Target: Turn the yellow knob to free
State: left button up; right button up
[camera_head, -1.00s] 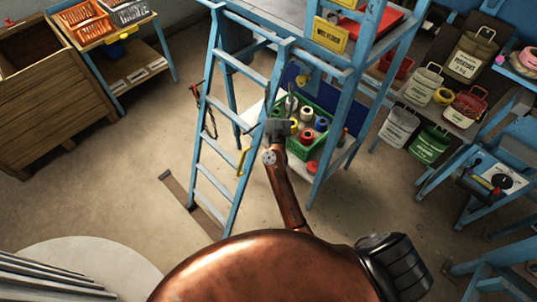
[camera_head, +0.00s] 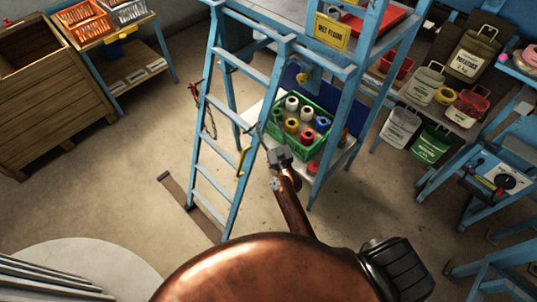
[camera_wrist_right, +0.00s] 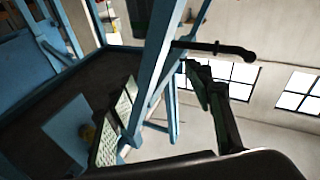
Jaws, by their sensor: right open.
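A small yellow knob (camera_head: 303,77) sits on the blue stand, under the platform and beside a dark blue panel. It is small, and its setting cannot be read. My right gripper (camera_head: 277,153) is below and left of the knob in the head view, in front of the green crate, and apart from the knob. In the right wrist view its fingers (camera_wrist_right: 165,100) are spread with nothing held between them. My left gripper is not in view.
A green crate (camera_head: 277,141) of coloured spools rests on the stand's lower shelf. A yellow sign (camera_head: 331,32) hangs above. Floor is open to the left.

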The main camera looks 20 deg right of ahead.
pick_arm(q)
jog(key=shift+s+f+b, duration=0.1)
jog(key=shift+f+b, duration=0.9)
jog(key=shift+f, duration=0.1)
pick_arm(e)
notch_tip(320, 180, down, 16)
jog(key=s+a+g+y, duration=0.1)
jog(key=s+g, duration=0.2)
jog(key=shift+r+n, duration=0.15)
jog(key=shift+n, duration=0.25)
